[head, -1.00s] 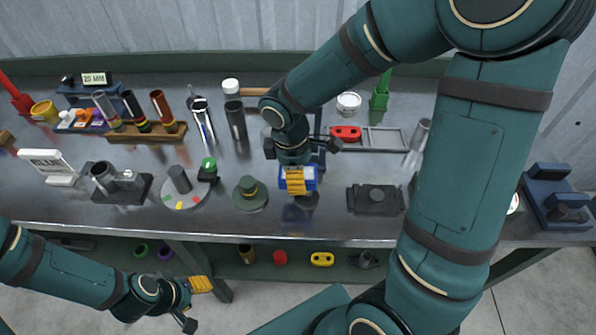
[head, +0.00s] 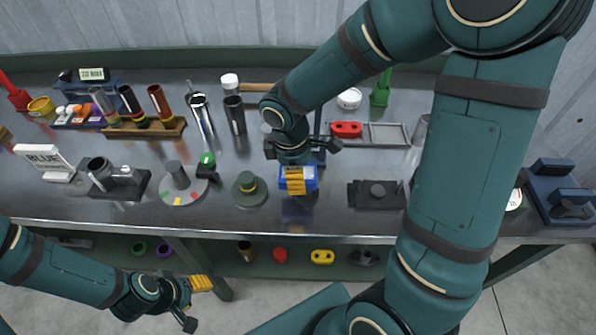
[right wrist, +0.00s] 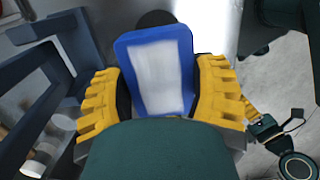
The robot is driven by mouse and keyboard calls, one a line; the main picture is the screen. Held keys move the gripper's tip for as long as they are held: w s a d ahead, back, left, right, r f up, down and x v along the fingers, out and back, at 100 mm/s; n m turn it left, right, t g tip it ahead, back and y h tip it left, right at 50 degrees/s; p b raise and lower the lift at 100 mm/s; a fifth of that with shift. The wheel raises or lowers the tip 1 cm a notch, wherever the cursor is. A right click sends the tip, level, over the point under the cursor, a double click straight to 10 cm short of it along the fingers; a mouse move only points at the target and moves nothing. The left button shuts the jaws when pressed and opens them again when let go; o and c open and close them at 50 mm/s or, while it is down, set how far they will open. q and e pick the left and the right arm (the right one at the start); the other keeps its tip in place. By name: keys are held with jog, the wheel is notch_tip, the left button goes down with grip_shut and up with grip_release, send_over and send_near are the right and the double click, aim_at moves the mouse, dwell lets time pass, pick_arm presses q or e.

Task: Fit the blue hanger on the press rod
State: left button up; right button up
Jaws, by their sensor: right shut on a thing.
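My right gripper (head: 296,188) is at the middle of the bench, pointing down near the front edge. In the right wrist view its yellow fingers (right wrist: 160,70) are shut on a blue block with a pale face (right wrist: 158,62), which I take as the blue hanger; it also shows in the head view (head: 311,180). A dark blue upright frame (right wrist: 62,75) stands beside it, probably part of the press. I cannot make out the press rod. My left gripper (head: 197,300) is low, in front of the bench; its opening is unclear.
A round green stand (head: 250,196) and a dial-like disc (head: 183,194) are left of the right gripper. A black fixture (head: 377,195) is to its right. A red hanger (head: 346,130) lies behind. A yellow hanger (head: 322,256) is on the lower shelf.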

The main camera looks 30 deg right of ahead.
jog(key=o, duration=1.2)
jog(key=r, duration=0.7)
jog(key=shift+w+a+r, duration=0.25)
jog(key=shift+a, duration=0.15)
